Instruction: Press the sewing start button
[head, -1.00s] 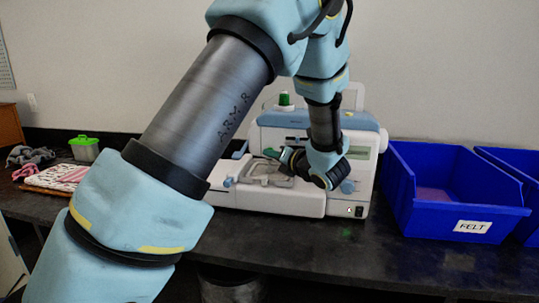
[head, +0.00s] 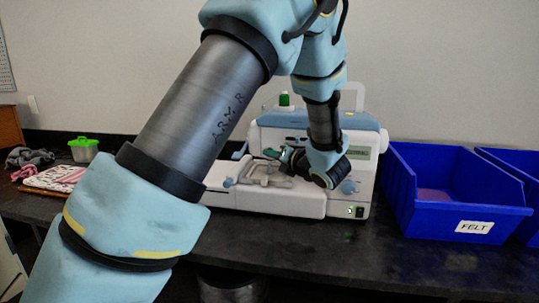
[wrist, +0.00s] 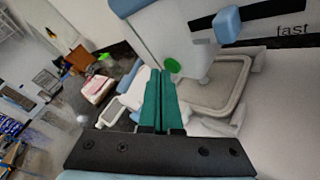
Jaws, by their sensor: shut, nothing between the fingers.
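The white and blue sewing machine (head: 270,202) stands on the dark counter, partly hidden by my arm. A green oval button (wrist: 172,65) shows on its white body in the wrist view, just beyond my fingertips. My gripper (wrist: 162,72) is shut and empty, its two green fingers side by side. The tips look very close to the button; I cannot tell if they touch. In the head view my gripper (head: 268,152) is in front of the machine, pointing left.
A hoop frame (wrist: 215,85) lies just right of my fingers, below a blue slider (wrist: 227,24) near the word "fast". A blue felt bin (head: 450,190) stands close on the right. A green-lidded box (head: 83,148) and folded cloth (head: 55,177) are at left.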

